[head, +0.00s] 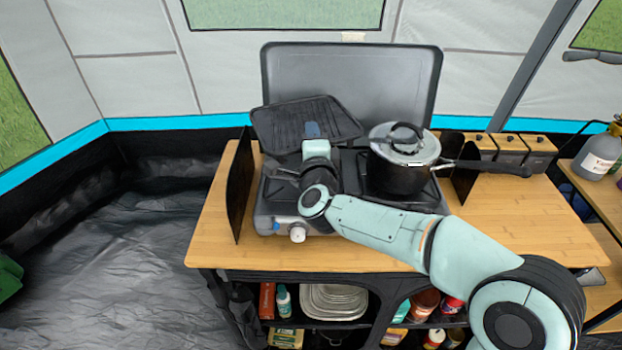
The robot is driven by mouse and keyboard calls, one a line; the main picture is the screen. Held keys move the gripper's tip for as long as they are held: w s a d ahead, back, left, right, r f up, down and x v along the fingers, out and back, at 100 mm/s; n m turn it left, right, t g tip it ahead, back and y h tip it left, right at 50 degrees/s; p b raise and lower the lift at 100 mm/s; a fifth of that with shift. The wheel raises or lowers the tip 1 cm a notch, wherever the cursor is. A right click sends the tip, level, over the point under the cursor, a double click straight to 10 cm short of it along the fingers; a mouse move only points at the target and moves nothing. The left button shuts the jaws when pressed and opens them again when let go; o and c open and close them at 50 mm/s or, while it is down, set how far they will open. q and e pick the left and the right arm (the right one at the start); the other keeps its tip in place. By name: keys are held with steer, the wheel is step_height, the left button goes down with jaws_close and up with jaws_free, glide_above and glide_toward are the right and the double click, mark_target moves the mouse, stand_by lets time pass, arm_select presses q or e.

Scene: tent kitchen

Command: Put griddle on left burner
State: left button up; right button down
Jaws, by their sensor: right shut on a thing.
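The black ridged griddle (295,118) is above the left side of the camping stove (262,212), tilted a little. My right gripper (313,134) is at its near edge and shut on it. The gripper's wrist and forearm come in from the lower right and hide much of the left burner. I cannot tell whether the griddle touches the stove. A lidded pot (400,178) with a long black handle stands on the right burner. My left gripper is not in view.
The stove's raised lid (400,85) stands behind the griddle and pot. Side wind panels (239,190) flank the stove. Canisters (525,148) stand on the wooden counter (500,225), whose front right is clear. Shelves below hold plates and bottles.

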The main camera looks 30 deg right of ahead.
step_height(320, 180, down, 11)
steer(key=shift+w+f+b, duration=0.1)
steer(key=shift+b, duration=0.95)
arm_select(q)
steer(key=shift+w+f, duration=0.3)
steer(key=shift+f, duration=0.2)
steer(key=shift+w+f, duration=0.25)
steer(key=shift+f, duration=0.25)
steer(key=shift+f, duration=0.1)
arm_select(e)
steer(key=c, duration=1.5)
jaws_free()
steer(key=shift+f, duration=0.3)
steer(key=o, duration=0.4)
steer(key=shift+r, duration=0.1)
steer(key=shift+o, duration=0.2)
